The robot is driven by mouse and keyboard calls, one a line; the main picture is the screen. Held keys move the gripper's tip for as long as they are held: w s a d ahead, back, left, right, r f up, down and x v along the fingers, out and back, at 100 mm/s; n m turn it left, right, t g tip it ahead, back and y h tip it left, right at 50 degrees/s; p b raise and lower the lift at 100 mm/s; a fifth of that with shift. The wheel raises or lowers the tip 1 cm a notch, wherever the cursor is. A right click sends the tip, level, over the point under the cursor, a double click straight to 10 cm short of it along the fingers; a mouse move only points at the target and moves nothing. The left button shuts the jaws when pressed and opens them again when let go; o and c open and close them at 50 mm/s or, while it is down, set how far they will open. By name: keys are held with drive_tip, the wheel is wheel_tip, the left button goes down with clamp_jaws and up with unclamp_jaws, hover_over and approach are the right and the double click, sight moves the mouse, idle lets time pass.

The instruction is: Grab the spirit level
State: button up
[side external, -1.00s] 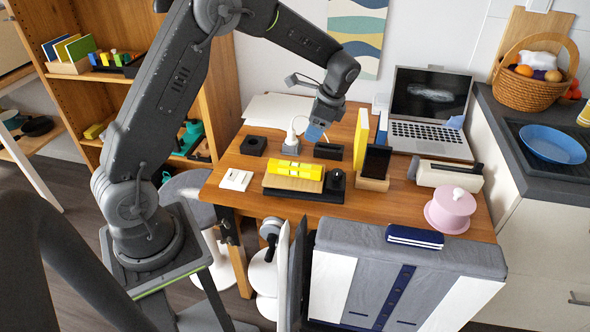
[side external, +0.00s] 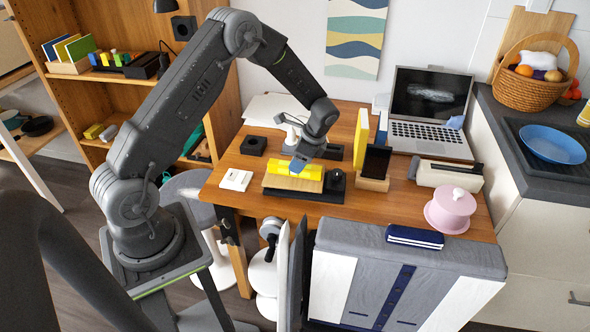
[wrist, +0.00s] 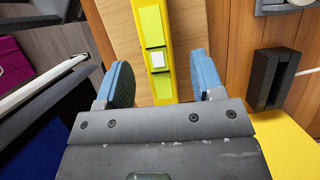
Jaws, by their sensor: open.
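The yellow spirit level (side external: 312,172) lies on a wooden block on the desk in the side external view. In the wrist view the level (wrist: 153,28) runs up the picture between the two blue fingers. My gripper (side external: 298,166) is over the level, pointing down. In the wrist view my gripper (wrist: 158,82) is open, with one finger on each side of the level and a gap at both sides. I cannot tell how far the fingertips are above the wooden block (wrist: 188,25).
A phone on a wooden stand (side external: 374,172) and a yellow book (side external: 361,138) stand right of the gripper. A black camera-like object (side external: 335,182) sits beside the level. A black box (side external: 253,145) and a white switch plate (side external: 236,180) lie to the left.

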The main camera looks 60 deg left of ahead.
drive_tip(key=shift+x, duration=1.6)
drive_tip(key=shift+c, duration=0.2)
drive_tip(key=shift+d+r, duration=0.1)
drive_tip(key=c, duration=1.1)
